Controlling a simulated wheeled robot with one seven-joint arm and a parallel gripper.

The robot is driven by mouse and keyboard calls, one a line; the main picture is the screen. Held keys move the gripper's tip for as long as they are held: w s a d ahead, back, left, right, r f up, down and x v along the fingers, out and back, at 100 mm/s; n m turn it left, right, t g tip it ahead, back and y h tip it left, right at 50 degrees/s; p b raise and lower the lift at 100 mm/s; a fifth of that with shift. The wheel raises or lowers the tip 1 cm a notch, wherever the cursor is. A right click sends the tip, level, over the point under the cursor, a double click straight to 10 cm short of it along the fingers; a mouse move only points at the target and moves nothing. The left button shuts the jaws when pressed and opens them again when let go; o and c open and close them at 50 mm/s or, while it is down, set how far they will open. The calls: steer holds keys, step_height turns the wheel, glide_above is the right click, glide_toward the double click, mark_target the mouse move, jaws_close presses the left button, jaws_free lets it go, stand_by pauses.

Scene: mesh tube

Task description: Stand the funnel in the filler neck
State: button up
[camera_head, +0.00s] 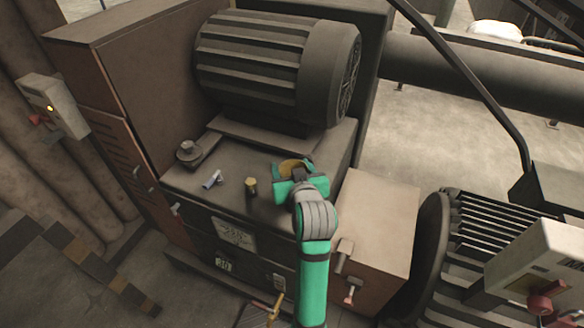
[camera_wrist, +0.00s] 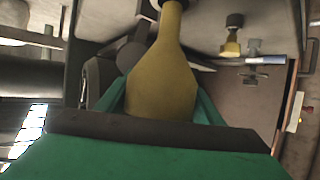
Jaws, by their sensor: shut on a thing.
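My gripper (camera_head: 297,180) is shut on the funnel and holds it above the front of the machine top. The funnel (camera_head: 293,166) is yellow-brown; in the head view only part of it shows between the green fingers. In the wrist view the funnel (camera_wrist: 165,75) fills the space between the fingers, its spout narrowing toward the top edge of the picture. A dark piece (camera_wrist: 174,3) shows at the spout's end. I cannot tell whether it is the filler neck, or whether the spout is in it.
A ribbed motor (camera_head: 260,65) stands behind. A brown box (camera_head: 375,225) is at the right.

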steer(key=shift+f, duration=1.75)
stand_by(1.9)
steer(key=o, duration=1.1)
steer(key=shift+o, duration=0.3)
steer(key=shift+d, duration=0.1)
